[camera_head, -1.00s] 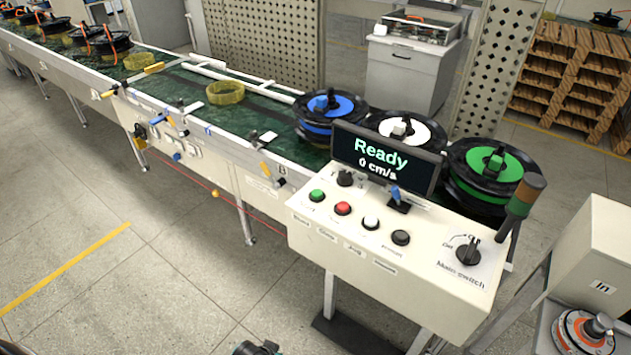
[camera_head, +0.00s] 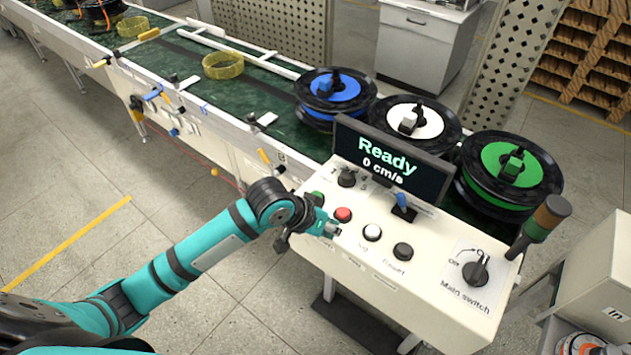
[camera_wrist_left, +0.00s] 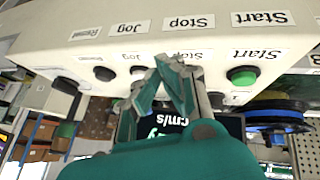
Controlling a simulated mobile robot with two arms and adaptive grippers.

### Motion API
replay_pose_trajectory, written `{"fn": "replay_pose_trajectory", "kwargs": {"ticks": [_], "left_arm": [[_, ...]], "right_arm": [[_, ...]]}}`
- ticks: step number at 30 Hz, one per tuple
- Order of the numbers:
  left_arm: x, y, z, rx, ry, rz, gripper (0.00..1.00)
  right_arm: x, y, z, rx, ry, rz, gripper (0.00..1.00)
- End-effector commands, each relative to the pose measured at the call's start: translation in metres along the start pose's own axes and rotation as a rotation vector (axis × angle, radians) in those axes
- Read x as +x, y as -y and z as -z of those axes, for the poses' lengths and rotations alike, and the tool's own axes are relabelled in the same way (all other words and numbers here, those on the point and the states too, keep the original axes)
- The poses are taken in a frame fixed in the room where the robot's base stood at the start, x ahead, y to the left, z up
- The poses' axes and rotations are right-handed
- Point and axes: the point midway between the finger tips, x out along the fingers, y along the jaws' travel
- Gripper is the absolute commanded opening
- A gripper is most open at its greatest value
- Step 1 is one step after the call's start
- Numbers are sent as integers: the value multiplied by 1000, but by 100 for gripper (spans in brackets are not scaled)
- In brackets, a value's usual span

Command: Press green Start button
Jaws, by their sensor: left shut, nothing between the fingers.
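The green Start button (camera_head: 317,196) is at the left end of the button row on the control panel (camera_head: 425,285), partly hidden by my left arm. In the left wrist view, which is upside down, the green button (camera_wrist_left: 243,76) lies to the right of my fingertips, by a "Start" label. My left gripper (camera_head: 332,229) is shut and empty at the panel's front edge, below the red button (camera_head: 343,214). In the left wrist view my gripper (camera_wrist_left: 172,65) points at the Stop/Jog area, apart from the green button. My right gripper is not in view.
A white button (camera_head: 372,232) and a black button (camera_head: 403,251) continue the row. A display (camera_head: 388,165) reads "Ready 0 cm/s" behind it. The main switch (camera_head: 476,270) and a signal lamp (camera_head: 545,222) stand at right. The conveyor (camera_head: 240,93) runs behind.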

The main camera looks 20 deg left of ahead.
Motion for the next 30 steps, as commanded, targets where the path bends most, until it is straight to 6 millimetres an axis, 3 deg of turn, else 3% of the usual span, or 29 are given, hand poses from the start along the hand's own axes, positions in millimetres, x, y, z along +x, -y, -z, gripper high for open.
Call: {"fn": "replay_pose_trajectory", "kwargs": {"ticks": [6,12,18,30], "left_arm": [[-16,35,70,-115,-15,9,0],[-40,67,119,-252,-41,21,0],[-52,79,136,-313,-55,23,0],[-52,80,137,-316,-56,22,0]], "right_arm": [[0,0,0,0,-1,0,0],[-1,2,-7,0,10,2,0],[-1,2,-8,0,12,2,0],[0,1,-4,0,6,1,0]]}}
